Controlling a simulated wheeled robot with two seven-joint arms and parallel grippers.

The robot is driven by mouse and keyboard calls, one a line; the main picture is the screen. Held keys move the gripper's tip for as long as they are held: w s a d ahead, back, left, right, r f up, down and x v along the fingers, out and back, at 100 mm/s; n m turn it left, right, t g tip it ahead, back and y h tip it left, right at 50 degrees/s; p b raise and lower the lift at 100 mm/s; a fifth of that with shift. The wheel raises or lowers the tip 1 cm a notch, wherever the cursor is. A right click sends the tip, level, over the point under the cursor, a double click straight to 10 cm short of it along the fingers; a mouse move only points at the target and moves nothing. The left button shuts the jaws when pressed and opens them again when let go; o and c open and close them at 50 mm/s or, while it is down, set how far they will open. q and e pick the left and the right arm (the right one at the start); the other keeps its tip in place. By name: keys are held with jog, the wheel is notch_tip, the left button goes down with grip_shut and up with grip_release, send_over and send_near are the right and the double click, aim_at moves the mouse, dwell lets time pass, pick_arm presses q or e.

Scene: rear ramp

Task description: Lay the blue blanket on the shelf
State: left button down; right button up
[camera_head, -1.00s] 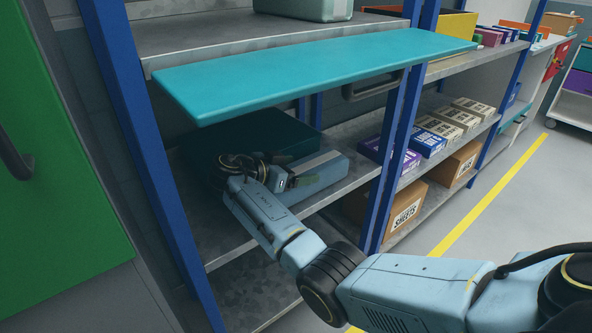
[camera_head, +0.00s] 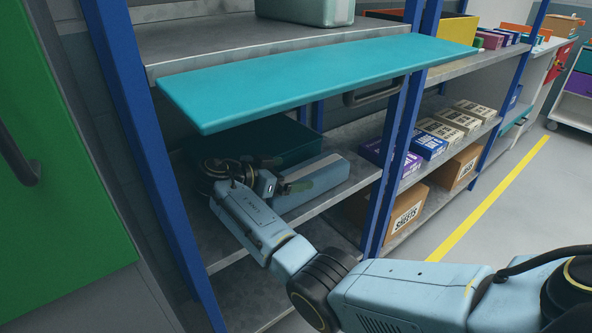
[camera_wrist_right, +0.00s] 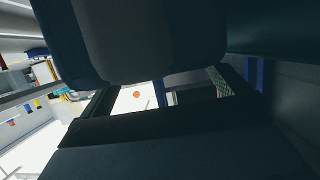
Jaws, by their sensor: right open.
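The blue blanket (camera_head: 322,173) looks like a folded, blue-grey bundle with a pale stripe. It lies on the middle shelf (camera_head: 345,196), in front of a dark teal bin (camera_head: 285,140). My right gripper (camera_head: 287,178) is open at the left part of the blanket, with a dark finger in front of its side. I cannot tell whether they touch. In the right wrist view a rounded dark blue-grey mass (camera_wrist_right: 150,45) fills the top, close to the gripper, probably the blanket. My left gripper is not in view.
A long turquoise board (camera_head: 320,78) juts out just above my right arm, below the upper shelf. Blue uprights (camera_head: 400,150) stand on both sides of the bay. Small boxes (camera_head: 437,133) fill the bay at right.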

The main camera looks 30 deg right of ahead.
jog(key=v, duration=0.3)
jog(key=shift+r, duration=0.1)
jog(key=shift+a+r, duration=0.15)
jog(key=shift+a, duration=0.4)
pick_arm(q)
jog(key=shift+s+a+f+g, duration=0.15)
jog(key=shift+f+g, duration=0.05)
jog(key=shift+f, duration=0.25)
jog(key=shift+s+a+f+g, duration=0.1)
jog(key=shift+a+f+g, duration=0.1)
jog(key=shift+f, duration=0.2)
